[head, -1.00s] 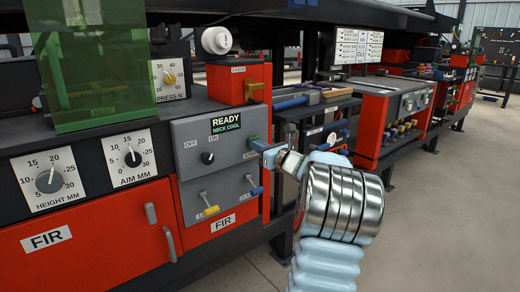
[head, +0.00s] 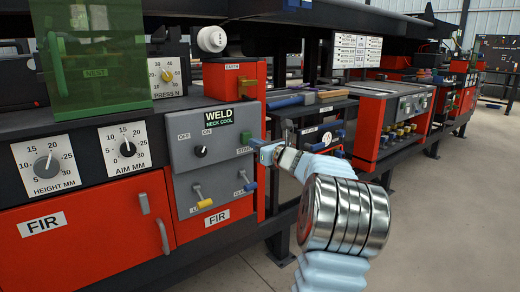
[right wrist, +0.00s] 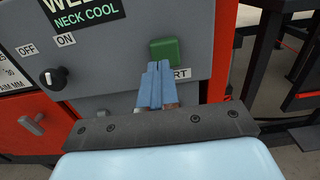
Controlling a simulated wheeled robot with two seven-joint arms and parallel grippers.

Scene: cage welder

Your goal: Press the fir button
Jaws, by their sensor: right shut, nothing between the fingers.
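The fir button is a green square button (head: 246,139) at the right side of the grey FIR control panel (head: 186,160). In the right wrist view the green button (right wrist: 164,50) shows just beyond my fingertips, over a partly hidden label ending in "RT". My right gripper (head: 262,148) is shut and empty, its blue fingers pointing at the panel just right of the button in the head view. The fingertips (right wrist: 158,68) overlap the button's lower edge in the wrist view; I cannot tell whether they touch it. The display (head: 230,116) reads "WELD NECK COOL". My left gripper is not in view.
A black OFF/ON knob (head: 200,151), a yellow-tipped lever (head: 203,203) and a blue-tipped lever (head: 250,186) sit on the same panel. A red box (head: 231,80) stands above it. Open floor (head: 430,230) lies to the right.

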